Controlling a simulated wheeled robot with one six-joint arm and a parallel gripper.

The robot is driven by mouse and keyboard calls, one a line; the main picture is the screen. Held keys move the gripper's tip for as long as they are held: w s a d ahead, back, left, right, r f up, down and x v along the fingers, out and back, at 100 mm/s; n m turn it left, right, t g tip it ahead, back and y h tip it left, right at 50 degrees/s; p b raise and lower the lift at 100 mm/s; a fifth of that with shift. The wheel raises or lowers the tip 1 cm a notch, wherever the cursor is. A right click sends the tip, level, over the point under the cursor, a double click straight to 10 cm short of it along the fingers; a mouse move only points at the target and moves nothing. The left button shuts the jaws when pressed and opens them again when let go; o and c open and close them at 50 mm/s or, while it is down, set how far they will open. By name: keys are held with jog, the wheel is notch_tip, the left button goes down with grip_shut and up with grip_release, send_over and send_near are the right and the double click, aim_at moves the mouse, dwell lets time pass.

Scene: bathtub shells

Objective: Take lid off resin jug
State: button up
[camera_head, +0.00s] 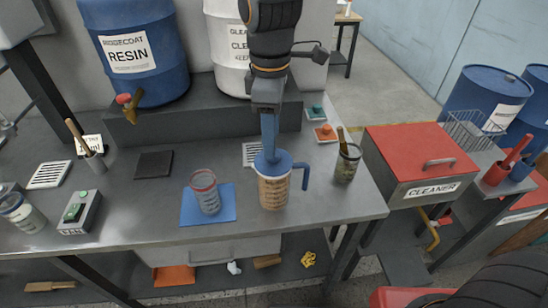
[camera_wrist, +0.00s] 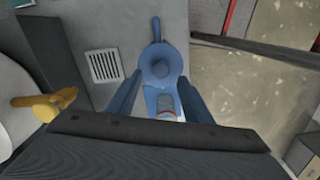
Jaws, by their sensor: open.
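The resin jug (camera_head: 273,192) stands upright near the bench's front edge, with tan contents and a blue handle on its right side. Its blue lid (camera_head: 272,165) sits on top. In the wrist view the lid (camera_wrist: 173,62) is seen from above, with a round knob in its middle, and the handle (camera_wrist: 155,29) points up the picture. My gripper (camera_head: 269,148) is just above the lid, pointing down. In the wrist view my gripper (camera_wrist: 159,76) is open, one finger either side of the knob. I cannot tell whether the fingers touch the lid.
A clear cup (camera_head: 205,192) on a blue mat (camera_head: 228,214) stands close left of the jug. A jar with a stick (camera_head: 347,163) stands to the right. The raised shelf (camera_head: 205,125) with the resin drum (camera_head: 138,48) is behind. A red-topped cleaner bin (camera_head: 415,150) is beyond the bench's right end.

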jog(key=shift+d+f+p, duration=0.15)
jog(key=shift+f+p, duration=0.45)
jog(key=shift+f, duration=1.3)
jog(key=c, duration=1.1)
